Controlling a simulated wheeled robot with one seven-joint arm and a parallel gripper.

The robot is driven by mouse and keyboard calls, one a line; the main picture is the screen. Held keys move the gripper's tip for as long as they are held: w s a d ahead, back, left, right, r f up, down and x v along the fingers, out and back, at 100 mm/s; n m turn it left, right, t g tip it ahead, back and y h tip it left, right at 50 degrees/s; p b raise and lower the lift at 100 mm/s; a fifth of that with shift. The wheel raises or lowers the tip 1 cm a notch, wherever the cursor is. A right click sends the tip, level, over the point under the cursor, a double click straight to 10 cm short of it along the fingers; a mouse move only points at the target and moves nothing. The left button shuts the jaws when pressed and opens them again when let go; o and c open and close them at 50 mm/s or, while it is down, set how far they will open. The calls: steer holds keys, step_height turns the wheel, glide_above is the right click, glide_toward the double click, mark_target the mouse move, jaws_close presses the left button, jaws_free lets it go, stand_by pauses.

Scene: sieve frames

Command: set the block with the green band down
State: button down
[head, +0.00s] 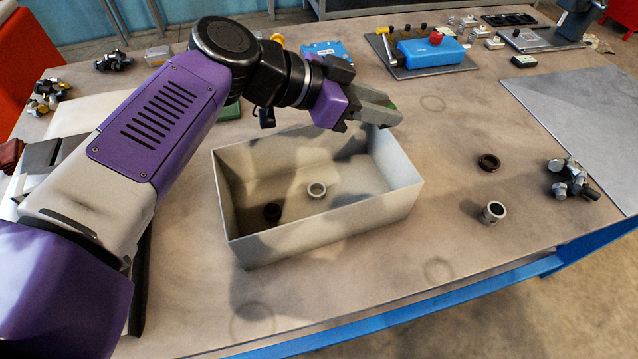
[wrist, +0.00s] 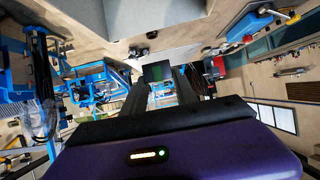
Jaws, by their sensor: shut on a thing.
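My gripper (head: 388,112) reaches out over the far right part of an open grey box and is shut on a block. In the head view only a small green bit of the block (head: 391,106) shows between the fingers. In the wrist view the dark block with green on it (wrist: 157,72) sits between the fingertips (wrist: 160,90). The block is held up clear of the table as far as I can see. Its underside and most of its band are hidden.
The open box (head: 330,222) holds a light ring (head: 317,189) and a dark ring (head: 272,212). Right of it are a dark ring (head: 489,161), a metal ring (head: 494,211) and clustered fittings (head: 570,180). A blue case (head: 430,52) stands behind. Bare table lies right of the box.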

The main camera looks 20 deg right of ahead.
mark_target(362, 191)
step_height(362, 191, down, 20)
steer(key=shift+b, duration=0.4)
stand_by(0.3)
steer(key=c, duration=1)
jaws_free()
steer(key=shift+f, duration=0.1)
steer(key=shift+o, duration=0.2)
steer(key=b+v, duration=0.1)
steer(key=v, duration=0.5)
steer(key=shift+v, duration=0.8)
